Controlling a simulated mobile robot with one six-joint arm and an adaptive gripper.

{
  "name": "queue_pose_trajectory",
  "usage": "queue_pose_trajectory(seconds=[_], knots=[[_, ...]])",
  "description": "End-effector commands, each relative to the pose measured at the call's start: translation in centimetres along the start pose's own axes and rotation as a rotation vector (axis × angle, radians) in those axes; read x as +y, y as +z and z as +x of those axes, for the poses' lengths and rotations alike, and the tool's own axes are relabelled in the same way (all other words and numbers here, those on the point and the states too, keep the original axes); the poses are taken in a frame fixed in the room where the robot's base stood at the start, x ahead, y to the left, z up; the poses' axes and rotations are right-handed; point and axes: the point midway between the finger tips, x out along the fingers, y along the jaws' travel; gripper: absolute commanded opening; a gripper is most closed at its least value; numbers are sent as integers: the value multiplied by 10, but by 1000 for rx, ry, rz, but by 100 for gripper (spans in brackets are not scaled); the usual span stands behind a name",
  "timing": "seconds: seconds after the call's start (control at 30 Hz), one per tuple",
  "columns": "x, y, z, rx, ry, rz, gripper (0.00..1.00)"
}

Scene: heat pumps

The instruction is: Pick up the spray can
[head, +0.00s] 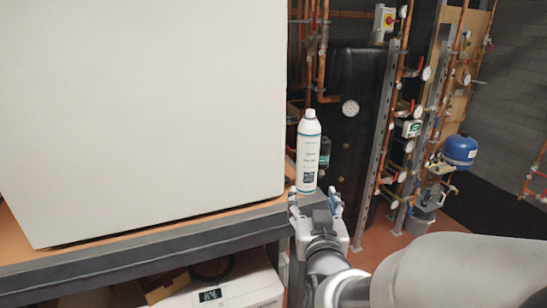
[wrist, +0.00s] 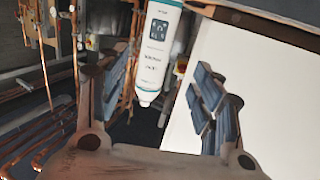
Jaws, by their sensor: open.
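The spray can (head: 308,160) is white with a teal band and dark label print. It stands upright at the right end of the bench, beside the large white box. My gripper (head: 315,200) is just in front of the can's base in the head view, with its fingers spread. In the wrist view the can (wrist: 156,45) appears upside down, in the gap between the two blue-padded fingers of my gripper (wrist: 163,75). Nothing shows clamped. I cannot tell how far the can lies between the fingers, or whether they touch it.
The white box (head: 140,110) fills the left and stands close to the can. The bench (head: 130,255) has a dark front edge. Copper pipes, gauges and a blue vessel (head: 459,150) stand at the right. A small dark bottle (head: 324,152) shows behind the can.

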Motion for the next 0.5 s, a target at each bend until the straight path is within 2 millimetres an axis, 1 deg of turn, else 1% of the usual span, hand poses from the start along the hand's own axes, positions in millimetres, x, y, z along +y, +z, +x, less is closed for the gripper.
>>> queue_pose_trajectory(seconds=[0.03, 0.13, 0.23, 0.5], knots=[[0, -5, 1, 21, 7, -5, 60], [2, -10, 6, 53, 18, -11, 60], [3, -12, 19, 61, 23, -11, 60], [4, -14, 77, 63, 22, -11, 60]])
